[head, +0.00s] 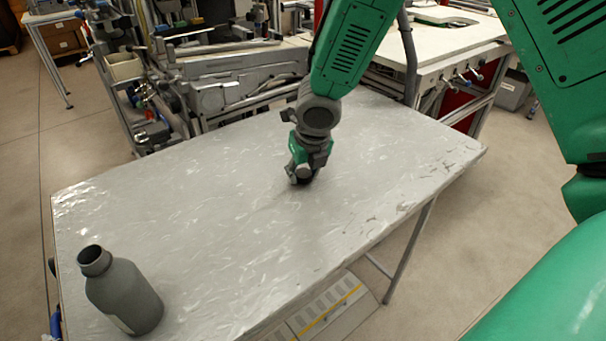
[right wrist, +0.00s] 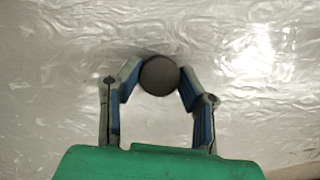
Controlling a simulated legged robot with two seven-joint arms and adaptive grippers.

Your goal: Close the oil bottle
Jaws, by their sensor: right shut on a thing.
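A dark grey oil bottle (head: 124,293) stands upright at the near left of the table in the head view. Its mouth (head: 94,258) shows no cap on it. My right gripper (head: 302,179) is down near the table's middle, far to the right of the bottle. In the right wrist view, the right gripper (right wrist: 158,85) is shut on a round dark cap (right wrist: 159,76), held between its fingertips. The cap is at or close to the table surface; I cannot tell whether it touches. In the head view the cap is mostly hidden by the fingers. My left gripper is not in view.
The silver, wrinkled-covered table (head: 220,220) is clear between the bottle and my right gripper. Machinery (head: 230,85) stands along its far edge. A white workbench (head: 450,40) stands behind at the right.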

